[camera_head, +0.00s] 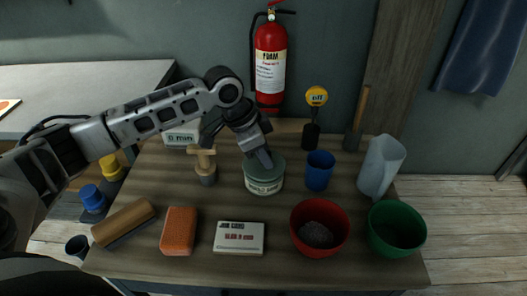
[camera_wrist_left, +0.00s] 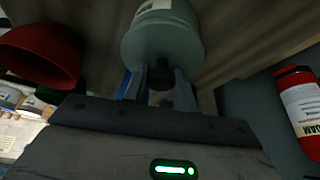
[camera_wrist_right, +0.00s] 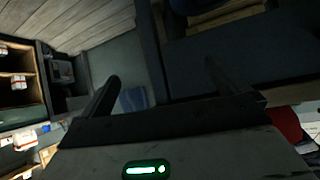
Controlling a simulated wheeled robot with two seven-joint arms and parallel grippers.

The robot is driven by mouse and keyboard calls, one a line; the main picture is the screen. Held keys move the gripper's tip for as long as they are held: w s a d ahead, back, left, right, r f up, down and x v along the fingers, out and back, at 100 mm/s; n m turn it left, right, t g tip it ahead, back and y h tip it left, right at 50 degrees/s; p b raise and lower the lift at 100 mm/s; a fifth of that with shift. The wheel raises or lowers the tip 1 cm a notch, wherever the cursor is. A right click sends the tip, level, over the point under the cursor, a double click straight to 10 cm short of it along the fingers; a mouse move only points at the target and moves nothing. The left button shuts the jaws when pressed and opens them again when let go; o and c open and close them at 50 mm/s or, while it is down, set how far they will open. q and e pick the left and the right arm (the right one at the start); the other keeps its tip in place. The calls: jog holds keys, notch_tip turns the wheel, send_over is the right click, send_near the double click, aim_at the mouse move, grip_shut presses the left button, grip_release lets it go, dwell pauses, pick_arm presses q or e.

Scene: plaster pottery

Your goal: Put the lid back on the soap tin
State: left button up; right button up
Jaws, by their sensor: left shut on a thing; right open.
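The soap tin (camera_head: 265,187) is a round grey-green tin with a pale label, standing upright mid-table. Its grey-green lid (camera_head: 276,161) is at the tin's top; I cannot tell whether it is fully seated. In the left wrist view the lid (camera_wrist_left: 150,42) lies against the labelled tin (camera_wrist_left: 152,6), with a dark knob (camera_wrist_left: 160,77) on it. My left gripper (camera_head: 265,160) reaches down from above and is shut on this knob, its fingers also showing in the left wrist view (camera_wrist_left: 160,72). My right gripper (camera_wrist_right: 162,72) is open and empty, away from the tin, and out of the head view.
A blue cup (camera_head: 319,171) stands close right of the tin, a wooden-handled tool (camera_head: 205,166) left. In front are a red bowl (camera_head: 303,217), a white box (camera_head: 239,238) and an orange sponge (camera_head: 179,231). A green bowl (camera_head: 385,222) and translucent jug (camera_head: 381,166) stand right.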

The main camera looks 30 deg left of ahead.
pick_arm(q)
jog(key=shift+p, duration=0.6)
jog(key=shift+f+p, duration=0.15)
jog(key=shift+p, duration=0.35)
dwell(0.7)
dwell(0.7)
jog(key=o, duration=1.5)
jog(key=shift+r, duration=3.5)
